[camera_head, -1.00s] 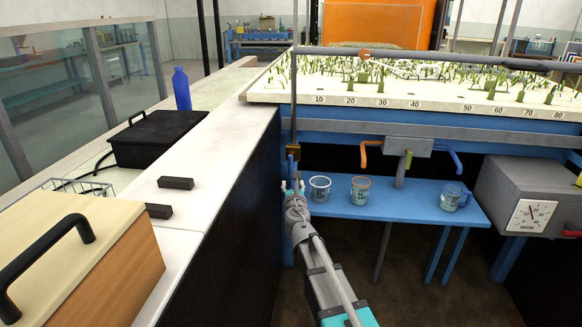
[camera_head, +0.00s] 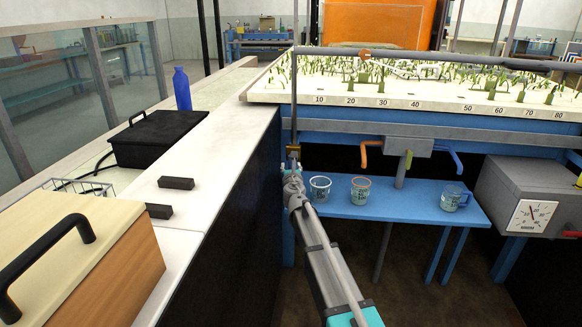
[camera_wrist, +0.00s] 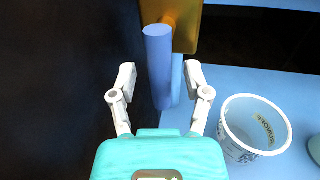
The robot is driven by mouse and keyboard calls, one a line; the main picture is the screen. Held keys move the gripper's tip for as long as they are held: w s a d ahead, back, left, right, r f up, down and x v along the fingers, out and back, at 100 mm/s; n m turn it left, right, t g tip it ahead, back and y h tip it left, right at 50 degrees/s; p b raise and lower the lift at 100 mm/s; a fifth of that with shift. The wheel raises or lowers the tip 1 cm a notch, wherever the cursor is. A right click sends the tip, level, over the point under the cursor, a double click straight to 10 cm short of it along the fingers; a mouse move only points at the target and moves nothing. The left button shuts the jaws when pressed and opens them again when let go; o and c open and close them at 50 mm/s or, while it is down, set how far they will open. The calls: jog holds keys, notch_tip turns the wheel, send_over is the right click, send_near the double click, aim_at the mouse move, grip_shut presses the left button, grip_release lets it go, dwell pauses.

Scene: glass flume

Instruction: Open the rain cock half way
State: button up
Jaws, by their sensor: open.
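The rain cock is a small brass body (camera_head: 293,151) on the thin vertical pipe at the left end of the flume. In the wrist view its brass body (camera_wrist: 184,22) is at the top, with a blue cylindrical handle (camera_wrist: 158,58) hanging down in front of it. My gripper (camera_wrist: 161,78) is open, with one pale finger on each side of the handle's line. I see a gap on both sides, and cannot tell how deep the handle sits between the fingertips. In the head view my gripper (camera_head: 292,170) is just below the brass body and hides most of the handle.
A blue shelf (camera_head: 410,197) to the right holds a clear beaker (camera_head: 320,188), an orange-rimmed beaker (camera_head: 361,188) and a jug (camera_head: 452,198). The beaker (camera_wrist: 250,128) is close to my right finger. A dark wall (camera_head: 235,215) stands close on the left.

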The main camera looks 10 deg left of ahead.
jog(key=shift+w, duration=0.35)
grip_shut()
